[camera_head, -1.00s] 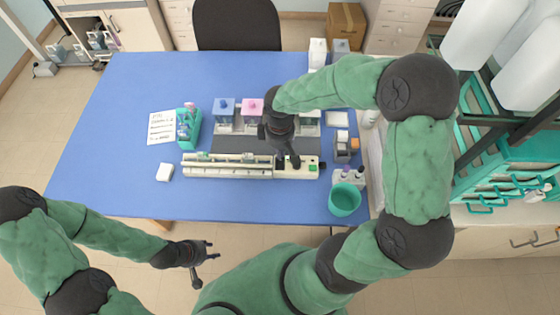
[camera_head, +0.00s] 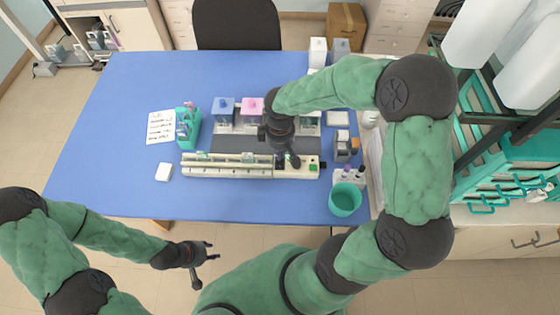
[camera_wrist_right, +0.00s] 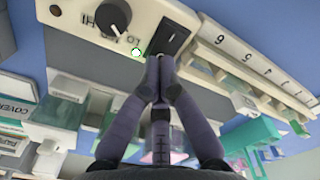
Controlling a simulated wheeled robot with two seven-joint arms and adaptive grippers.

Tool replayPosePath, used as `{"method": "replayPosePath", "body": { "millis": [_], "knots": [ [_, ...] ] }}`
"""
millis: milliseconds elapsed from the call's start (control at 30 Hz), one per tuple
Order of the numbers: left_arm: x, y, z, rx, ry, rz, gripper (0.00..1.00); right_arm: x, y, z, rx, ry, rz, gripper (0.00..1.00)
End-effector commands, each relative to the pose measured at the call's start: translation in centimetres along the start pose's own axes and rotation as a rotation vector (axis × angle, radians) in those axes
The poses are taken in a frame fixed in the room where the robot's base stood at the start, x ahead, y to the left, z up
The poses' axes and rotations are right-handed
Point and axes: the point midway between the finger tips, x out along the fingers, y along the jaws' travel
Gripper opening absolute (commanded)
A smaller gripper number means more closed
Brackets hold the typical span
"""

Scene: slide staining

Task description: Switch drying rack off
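The drying rack (camera_head: 225,171) is a long, pale device with a slotted strip, lying near the front of the blue table. Its right end has a control panel with a green part. In the right wrist view the panel shows a black rocker switch (camera_wrist_right: 170,37), a black LO–HI knob (camera_wrist_right: 113,17) and a bright green light (camera_wrist_right: 136,52). My right gripper (camera_head: 289,161) is over the panel. Its fingertips are together, close to the switch (camera_wrist_right: 158,62); I cannot tell whether they touch it. My left gripper (camera_head: 212,250) is open and empty, in front of the table.
Staining jars with blue (camera_head: 224,107) and pink (camera_head: 251,107) contents stand behind the rack. A teal slide holder (camera_head: 188,127) and a paper note (camera_head: 161,127) are at left. A teal cup (camera_head: 344,199) stands right of the rack. The table's left side is mostly clear.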

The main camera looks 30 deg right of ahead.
Motion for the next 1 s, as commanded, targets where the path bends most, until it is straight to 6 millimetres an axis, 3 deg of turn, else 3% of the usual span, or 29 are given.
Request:
{"method": "replayPosePath", "body": {
  "millis": [1000],
  "knots": [
    [0.8, -0.3, 0.0, 0.000, 0.000, 0.000, 0.40, 1.1, 0.0, 0.0, 0.000, 0.000, 0.000, 0.00]
  ]
}}
